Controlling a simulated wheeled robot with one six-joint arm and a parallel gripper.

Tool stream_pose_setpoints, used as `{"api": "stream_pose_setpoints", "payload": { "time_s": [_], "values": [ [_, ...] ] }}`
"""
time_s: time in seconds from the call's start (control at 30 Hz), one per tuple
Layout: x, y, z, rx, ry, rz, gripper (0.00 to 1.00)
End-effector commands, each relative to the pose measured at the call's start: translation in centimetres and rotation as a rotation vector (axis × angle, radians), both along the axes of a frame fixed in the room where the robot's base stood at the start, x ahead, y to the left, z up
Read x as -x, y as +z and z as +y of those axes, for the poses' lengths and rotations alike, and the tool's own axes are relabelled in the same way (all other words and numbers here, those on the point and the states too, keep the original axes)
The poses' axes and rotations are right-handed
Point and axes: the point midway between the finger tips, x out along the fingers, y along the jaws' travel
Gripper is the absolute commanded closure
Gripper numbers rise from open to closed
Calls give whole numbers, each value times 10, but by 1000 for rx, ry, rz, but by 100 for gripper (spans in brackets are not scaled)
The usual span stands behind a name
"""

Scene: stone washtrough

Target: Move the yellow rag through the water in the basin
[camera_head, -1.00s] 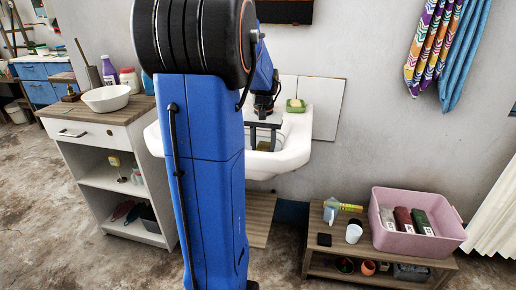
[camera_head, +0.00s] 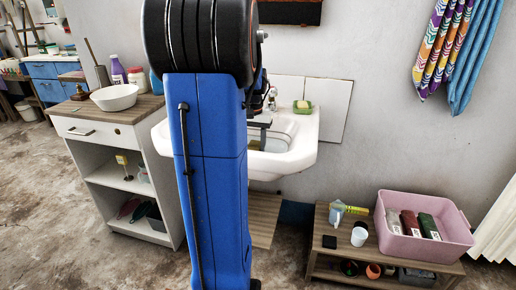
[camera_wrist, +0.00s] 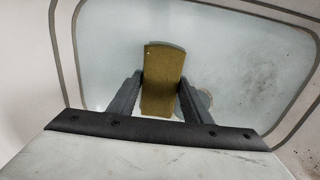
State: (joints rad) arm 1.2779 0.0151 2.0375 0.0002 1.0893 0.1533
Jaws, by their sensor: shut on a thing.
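The yellow rag (camera_wrist: 162,80) shows in the wrist view as a flat, mustard-coloured piece between the two fingers of my gripper (camera_wrist: 160,90). The fingers are shut on it, and its far end sticks out past them. The rag is over or in the white basin (camera_wrist: 255,65); I cannot tell how deep it is in the water. In the head view, the basin (camera_head: 302,154) is on the wall behind my blue arm. My gripper (camera_head: 259,136) is partly hidden there by the arm, and the rag cannot be made out.
A green soap dish (camera_head: 303,107) sits on the basin's back right ledge. A cabinet (camera_head: 95,133) with a white bowl (camera_head: 115,97) stands to the left. A low bench (camera_head: 325,238) with a pink crate (camera_head: 450,247) stands at the lower right.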

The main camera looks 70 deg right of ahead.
Motion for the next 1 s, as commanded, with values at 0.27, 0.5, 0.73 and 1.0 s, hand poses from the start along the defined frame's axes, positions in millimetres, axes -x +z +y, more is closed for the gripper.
{"api": "stream_pose_setpoints", "payload": {
  "time_s": [0.27, 0.5, 0.73, 1.0],
  "values": [
    [4, 0, -1, 0, -1, 0, 91],
    [30, 0, -5, 0, -4, 0, 91],
    [54, 0, -8, 0, -3, 0, 91],
    [60, 0, -9, 0, 0, 0, 91]
  ]
}}
